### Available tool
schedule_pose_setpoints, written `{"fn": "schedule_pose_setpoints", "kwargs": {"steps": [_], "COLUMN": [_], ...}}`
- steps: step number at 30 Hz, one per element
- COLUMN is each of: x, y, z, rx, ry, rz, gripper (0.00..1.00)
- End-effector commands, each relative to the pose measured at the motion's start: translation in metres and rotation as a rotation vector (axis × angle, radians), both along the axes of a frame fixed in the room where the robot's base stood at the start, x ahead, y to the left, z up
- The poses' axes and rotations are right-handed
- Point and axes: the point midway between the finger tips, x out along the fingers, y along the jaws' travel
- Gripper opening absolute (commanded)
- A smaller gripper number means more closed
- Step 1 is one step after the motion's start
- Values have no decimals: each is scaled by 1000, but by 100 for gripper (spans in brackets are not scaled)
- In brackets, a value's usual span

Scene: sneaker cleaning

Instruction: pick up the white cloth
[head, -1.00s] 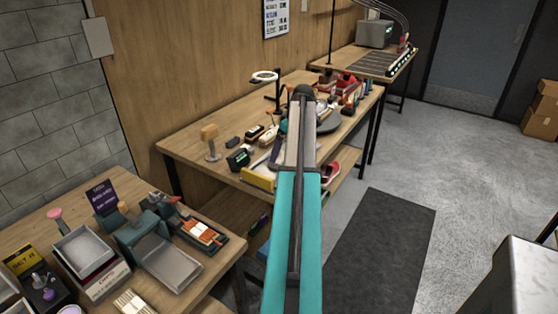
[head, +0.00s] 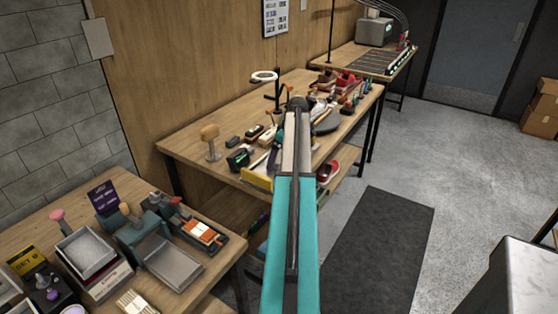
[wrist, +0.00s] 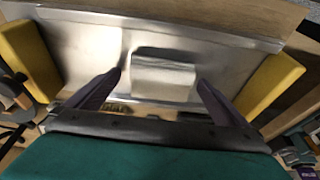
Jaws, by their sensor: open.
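The white cloth (wrist: 163,76) shows in the wrist view as a folded, pale block. It lies on a shiny metal tray (wrist: 85,45) with yellow blocks at both ends. My gripper (wrist: 160,78) is open, with one dark finger to the left of the cloth and one to the right. The cloth appears between the fingertips, with a gap on each side. I cannot tell how far above the tray the fingertips are. In the head view my own arm hides the gripper and the cloth.
A yellow block (head: 256,179) shows at the workbench's front edge (head: 200,163), beside my arm. Several tools and shoes crowd the bench, including a red shoe (head: 346,82). A nearer table holds a grey tray (head: 173,263). The floor to the right is open.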

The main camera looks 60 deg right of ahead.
Motion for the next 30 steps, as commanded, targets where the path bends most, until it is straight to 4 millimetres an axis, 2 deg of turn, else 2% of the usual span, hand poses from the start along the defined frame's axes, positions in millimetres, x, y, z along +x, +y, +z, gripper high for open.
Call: {"fn": "schedule_pose_setpoints", "kwargs": {"steps": [4,12,14,23,30], "x": [0,1,1,1,1], "y": [0,0,0,0,0], "z": [0,0,0,2,16], "rx": [0,0,0,0,-2], "ry": [0,0,0,0,-1], "rz": [0,1,1,1,2], "gripper": [100,56,52,52,52]}}
